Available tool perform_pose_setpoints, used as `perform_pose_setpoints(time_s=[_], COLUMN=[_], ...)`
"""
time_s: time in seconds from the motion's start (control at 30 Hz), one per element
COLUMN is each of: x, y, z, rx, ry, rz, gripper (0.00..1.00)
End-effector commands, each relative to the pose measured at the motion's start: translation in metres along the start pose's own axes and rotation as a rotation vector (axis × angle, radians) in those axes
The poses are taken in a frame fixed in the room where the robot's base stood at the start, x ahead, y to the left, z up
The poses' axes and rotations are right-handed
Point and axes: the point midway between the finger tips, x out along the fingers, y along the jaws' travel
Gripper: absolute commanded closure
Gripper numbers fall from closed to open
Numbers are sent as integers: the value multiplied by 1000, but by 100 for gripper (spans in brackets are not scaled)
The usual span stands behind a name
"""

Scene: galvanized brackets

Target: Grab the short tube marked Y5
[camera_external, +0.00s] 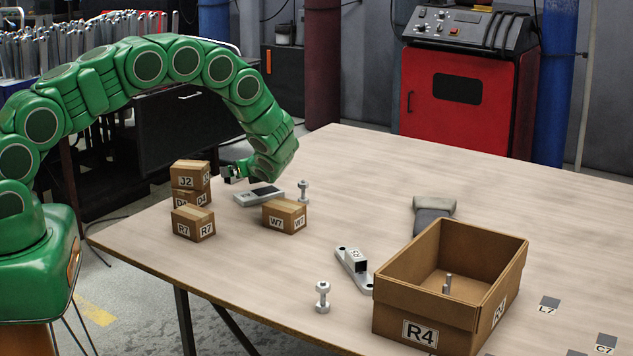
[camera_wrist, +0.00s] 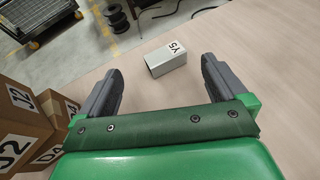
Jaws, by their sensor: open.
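The short tube (camera_wrist: 165,61) marked Y5 is a small light-grey block-like piece with its label on the upper right end in the wrist view. It lies on the table and shows between my fingertips, with a visible gap on both sides. My gripper (camera_wrist: 157,65) is open and empty, its two dark grey fingers spread. The tube is hard to make out there beside the fingers.
Cartons J2 (camera_external: 190,175) and D4 are stacked close to my gripper; R7 (camera_external: 193,223) and W7 (camera_external: 284,216) stand nearer the camera. An open R4 box (camera_external: 428,318) stands at right.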

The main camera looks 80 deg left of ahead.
Motion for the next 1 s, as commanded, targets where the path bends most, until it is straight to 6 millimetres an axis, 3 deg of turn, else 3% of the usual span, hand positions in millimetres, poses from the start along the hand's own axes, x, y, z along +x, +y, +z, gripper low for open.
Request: perform_pose_setpoints(time_s=[0.53, 0.83, 1.0], x=[36, 72, 80], y=[-1, -6, -6], z=[-5, -7, -7], rx=[8, 6, 7], ry=[-1, -1, -1], rz=[-1, -3, -4], gripper=[1, 1, 1])
